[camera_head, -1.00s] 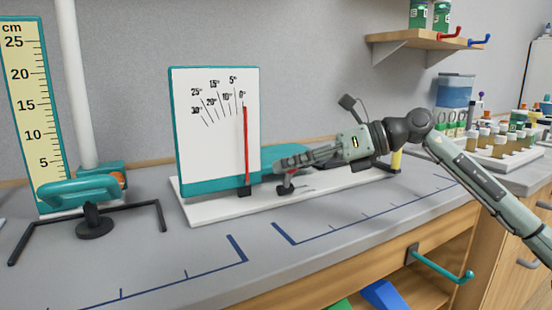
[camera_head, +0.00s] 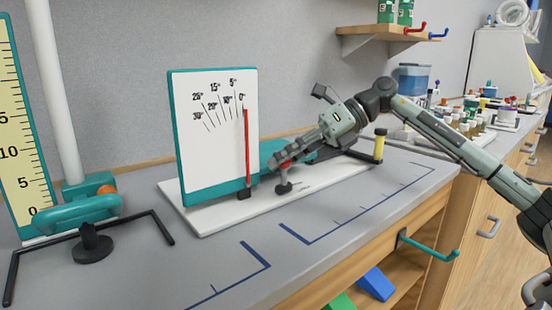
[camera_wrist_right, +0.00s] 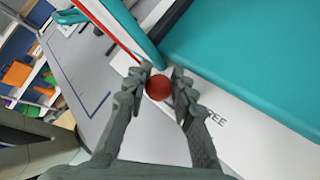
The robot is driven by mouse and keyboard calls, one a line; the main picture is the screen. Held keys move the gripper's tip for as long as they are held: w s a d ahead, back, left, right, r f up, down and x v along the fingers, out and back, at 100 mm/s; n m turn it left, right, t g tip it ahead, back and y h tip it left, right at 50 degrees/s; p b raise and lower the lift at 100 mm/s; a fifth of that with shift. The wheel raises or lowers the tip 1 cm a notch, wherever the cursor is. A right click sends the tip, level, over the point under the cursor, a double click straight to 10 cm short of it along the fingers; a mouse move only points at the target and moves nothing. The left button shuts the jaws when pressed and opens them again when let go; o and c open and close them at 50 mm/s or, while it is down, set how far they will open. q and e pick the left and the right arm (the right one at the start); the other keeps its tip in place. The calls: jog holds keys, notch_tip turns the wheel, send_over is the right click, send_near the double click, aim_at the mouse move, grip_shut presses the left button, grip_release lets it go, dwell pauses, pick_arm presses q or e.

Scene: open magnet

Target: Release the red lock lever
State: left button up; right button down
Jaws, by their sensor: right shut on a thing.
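The red lock lever ends in a round red ball, seen between my fingers in the right wrist view (camera_wrist_right: 158,88). In the head view, its red top (camera_head: 285,166) is mostly covered by the fingers, above a dark foot on the white base (camera_head: 215,222). My right gripper (camera_head: 281,161) is shut on the ball, coming down from the upper right. The white dial board (camera_head: 212,145) with teal edge stands behind, its thin red pointer (camera_head: 247,150) upright near 0°. Lettering ending in "REE" is visible on the base in the wrist view. My left gripper is not in view.
A yellow-topped post (camera_head: 379,145) stands at the base's right end. A teal clamp (camera_head: 80,208) and a centimetre ruler (camera_head: 14,140) stand at the left. Bottles and racks sit at the back right.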

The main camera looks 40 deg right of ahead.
jog(key=shift+s+a+f, duration=0.1)
jog(key=shift+f, duration=0.1)
jog(key=c, duration=1.3)
grip_release()
jog(key=shift+r, duration=0.1)
jog(key=shift+o, duration=0.2)
jog(key=shift+r, duration=0.1)
jog(key=v, duration=1.2)
